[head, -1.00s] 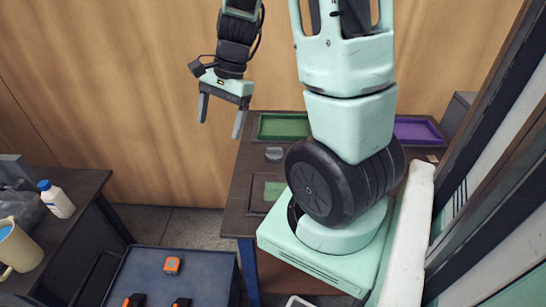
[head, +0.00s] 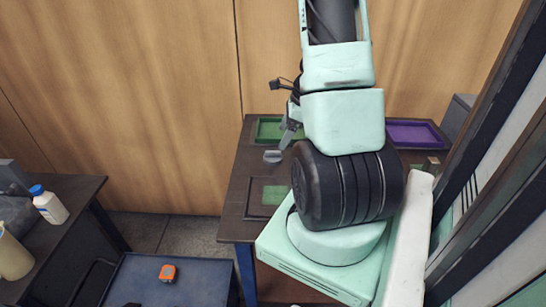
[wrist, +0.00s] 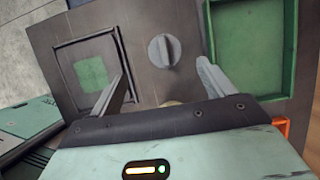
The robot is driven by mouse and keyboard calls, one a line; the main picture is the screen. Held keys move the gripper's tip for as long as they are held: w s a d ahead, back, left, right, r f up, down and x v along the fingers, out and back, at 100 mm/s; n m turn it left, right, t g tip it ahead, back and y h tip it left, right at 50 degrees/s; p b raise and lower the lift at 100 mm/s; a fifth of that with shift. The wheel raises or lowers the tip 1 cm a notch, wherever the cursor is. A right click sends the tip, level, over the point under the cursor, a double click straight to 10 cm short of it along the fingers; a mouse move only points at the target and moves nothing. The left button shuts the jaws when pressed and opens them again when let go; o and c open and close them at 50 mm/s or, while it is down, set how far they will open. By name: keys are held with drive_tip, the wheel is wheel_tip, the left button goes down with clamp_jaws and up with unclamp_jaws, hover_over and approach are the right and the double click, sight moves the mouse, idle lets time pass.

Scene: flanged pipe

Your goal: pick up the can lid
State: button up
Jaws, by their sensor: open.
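The can lid, a small grey round piece with a raised ridge across its top, lies on the dark table. It shows in the head view (head: 272,157) and in the wrist view (wrist: 163,52). My gripper (wrist: 160,72) is open and empty, above the table. In the wrist view the lid appears between the two fingers and just beyond them, apart from both. In the head view my gripper (head: 289,130) is partly hidden behind my arm, just right of and above the lid.
A green tray (wrist: 214,50) lies right of the lid in the wrist view. A square frame with a green patch (wrist: 90,74) lies left. A purple tray (head: 414,122) is at the table's right. A wood wall stands behind. An orange edge (wrist: 283,128) shows low right.

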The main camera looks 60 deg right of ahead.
sight(273, 151)
drive_tip(key=x, duration=0.9)
drive_tip(key=shift+w+d, duration=0.25)
drive_tip(key=c, duration=0.9)
